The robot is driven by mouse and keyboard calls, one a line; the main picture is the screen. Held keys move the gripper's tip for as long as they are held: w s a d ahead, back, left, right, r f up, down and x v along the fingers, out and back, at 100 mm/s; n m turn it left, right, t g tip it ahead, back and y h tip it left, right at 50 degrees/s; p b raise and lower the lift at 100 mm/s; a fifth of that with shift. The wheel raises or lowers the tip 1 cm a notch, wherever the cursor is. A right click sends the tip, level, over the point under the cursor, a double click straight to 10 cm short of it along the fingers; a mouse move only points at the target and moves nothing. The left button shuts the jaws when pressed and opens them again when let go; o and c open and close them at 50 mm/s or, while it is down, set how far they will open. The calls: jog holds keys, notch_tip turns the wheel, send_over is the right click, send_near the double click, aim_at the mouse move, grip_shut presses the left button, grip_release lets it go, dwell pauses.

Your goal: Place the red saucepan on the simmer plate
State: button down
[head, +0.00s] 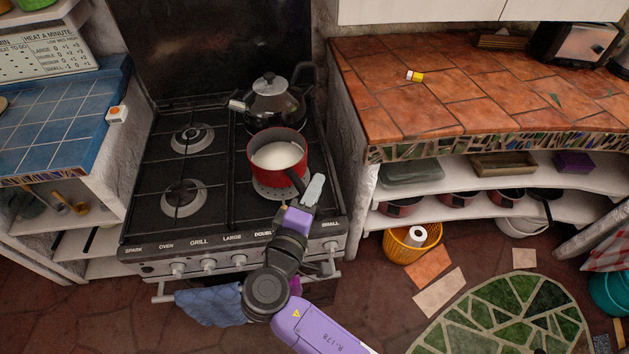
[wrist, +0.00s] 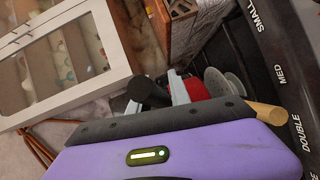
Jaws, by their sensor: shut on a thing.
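The red saucepan (head: 250,161) holds white liquid and is upright over the front right of the stove. Its black handle (head: 295,180) points toward me. My gripper (head: 304,192) is shut on this handle. The grey, perforated simmer plate (head: 268,191) shows below the saucepan's near side, with its far part hidden. I cannot tell whether the saucepan touches the plate or hangs just above it. In the wrist view, the red side of the saucepan (wrist: 194,88) shows partly past my gripper (wrist: 178,90).
A dark kettle (head: 277,104) stands close behind the saucepan on the back right burner. The left burners (head: 184,198) are empty. A tiled counter (head: 430,85) lies to the right, and a blue-tiled counter (head: 50,125) to the left. A blue towel (head: 212,305) hangs on the oven rail.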

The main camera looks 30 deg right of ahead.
jog(key=shift+f, duration=1.55)
jog(key=c, duration=1.2)
grip_release()
jog(key=shift+f, duration=0.15)
jog(key=b+v, duration=0.2)
jog(key=v, duration=1)
jog(key=shift+b, duration=0.35)
